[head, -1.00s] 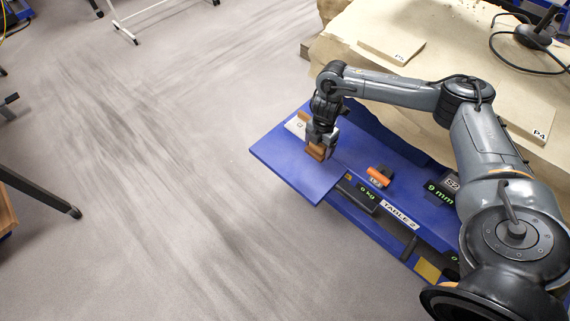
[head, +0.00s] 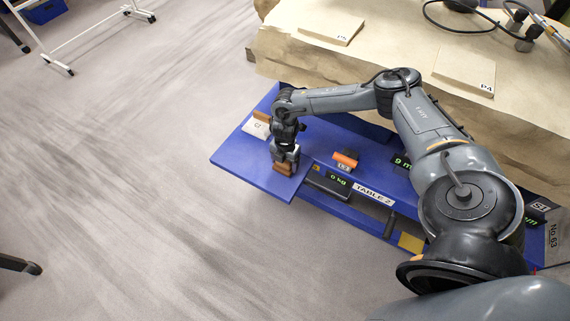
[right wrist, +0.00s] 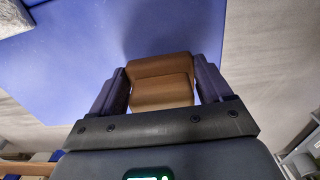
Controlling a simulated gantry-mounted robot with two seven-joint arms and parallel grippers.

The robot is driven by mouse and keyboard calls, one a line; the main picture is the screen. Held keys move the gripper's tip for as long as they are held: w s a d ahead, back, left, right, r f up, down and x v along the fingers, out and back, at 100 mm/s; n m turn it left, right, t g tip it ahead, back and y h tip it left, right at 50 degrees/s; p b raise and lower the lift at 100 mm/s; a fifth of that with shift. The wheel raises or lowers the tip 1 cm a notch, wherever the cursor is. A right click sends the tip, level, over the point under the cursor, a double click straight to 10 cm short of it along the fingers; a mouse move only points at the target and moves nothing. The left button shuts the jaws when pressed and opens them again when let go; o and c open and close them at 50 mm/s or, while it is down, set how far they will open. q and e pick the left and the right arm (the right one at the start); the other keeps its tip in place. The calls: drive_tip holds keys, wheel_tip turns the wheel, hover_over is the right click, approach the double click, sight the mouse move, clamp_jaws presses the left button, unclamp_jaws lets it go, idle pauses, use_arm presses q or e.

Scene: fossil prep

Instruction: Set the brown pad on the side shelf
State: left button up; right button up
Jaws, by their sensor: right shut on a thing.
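The brown pad (head: 282,169) is between the fingers of my right gripper (head: 285,160), over the blue side shelf (head: 234,160) at the left end of the blue table. In the right wrist view the pad (right wrist: 160,82) sits between both fingers of the right gripper (right wrist: 160,88), with the blue shelf surface (right wrist: 85,55) beyond it. The gripper is shut on the pad. I cannot tell whether the pad touches the shelf. My left gripper is not in view.
A white block labelled C (head: 256,128) and a brown piece (head: 262,116) stand at the shelf's back. An orange-topped item (head: 345,159) and a scale reading 0 kg (head: 330,182) are to the right. A paper-covered bench (head: 390,60) stands behind. Open floor lies left.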

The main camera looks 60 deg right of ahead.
drive_tip(key=shift+f, duration=0.5)
drive_tip(key=shift+f, duration=0.2)
drive_tip(key=o, duration=1.4)
drive_tip(key=shift+r, duration=0.1)
